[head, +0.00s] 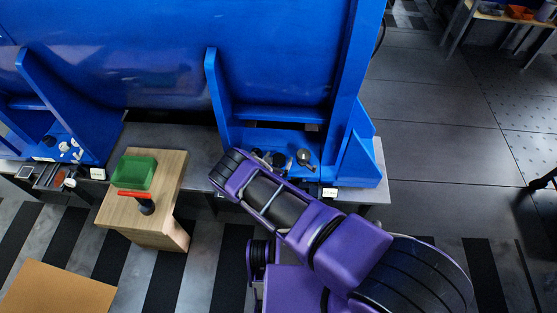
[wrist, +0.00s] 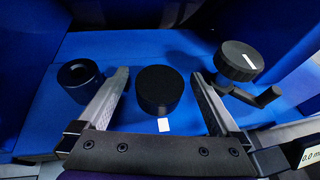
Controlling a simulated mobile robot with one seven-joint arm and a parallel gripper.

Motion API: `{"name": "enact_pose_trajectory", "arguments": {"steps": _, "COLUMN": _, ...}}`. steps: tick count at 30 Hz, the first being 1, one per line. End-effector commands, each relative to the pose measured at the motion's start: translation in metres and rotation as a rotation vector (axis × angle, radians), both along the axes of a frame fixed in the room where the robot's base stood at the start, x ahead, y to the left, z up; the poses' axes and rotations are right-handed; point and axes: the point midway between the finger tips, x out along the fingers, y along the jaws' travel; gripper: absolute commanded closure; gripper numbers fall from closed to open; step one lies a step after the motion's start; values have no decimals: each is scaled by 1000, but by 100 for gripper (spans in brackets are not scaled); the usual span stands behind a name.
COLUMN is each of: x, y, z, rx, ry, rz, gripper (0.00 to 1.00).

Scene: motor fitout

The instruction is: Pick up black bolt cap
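A plain black round cap (wrist: 160,92) stands on the blue base plate (wrist: 130,48) in the wrist view. It is the likely black bolt cap. My gripper (wrist: 160,73) is open, with one finger on each side of this cap and a visible gap on both sides. I cannot tell how high the fingertips are above the plate. A black ring with a central hole (wrist: 78,78) sits left of the left finger. In the head view my arm hides the gripper, and small dark parts show beyond it on the blue base.
A black knob with a white mark (wrist: 238,60) and a lever-like bracket stand close to my right finger. Blue ribs rise around the base. In the head view a wooden table (head: 165,215) holds a green bin (head: 134,171) and a red-topped tool (head: 146,204).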

Motion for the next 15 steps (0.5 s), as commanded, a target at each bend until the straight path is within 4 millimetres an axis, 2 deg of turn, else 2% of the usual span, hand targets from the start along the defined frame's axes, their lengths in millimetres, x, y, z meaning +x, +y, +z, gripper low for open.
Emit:
{"name": "enact_pose_trajectory", "arguments": {"steps": 1, "x": 0, "y": 0, "z": 0, "rx": 0, "ry": 0, "rz": 0, "gripper": 9}}
{"name": "enact_pose_trajectory", "arguments": {"steps": 2, "x": 0, "y": 0, "z": 0, "rx": 0, "ry": 0, "rz": 0, "gripper": 14}}
{"name": "enact_pose_trajectory", "arguments": {"steps": 13, "x": 0, "y": 0, "z": 0, "rx": 1, "ry": 0, "rz": 0, "gripper": 81}}
{"name": "enact_pose_trajectory", "arguments": {"steps": 15, "x": 0, "y": 0, "z": 0, "rx": 1, "ry": -1, "rz": 0, "gripper": 85}}
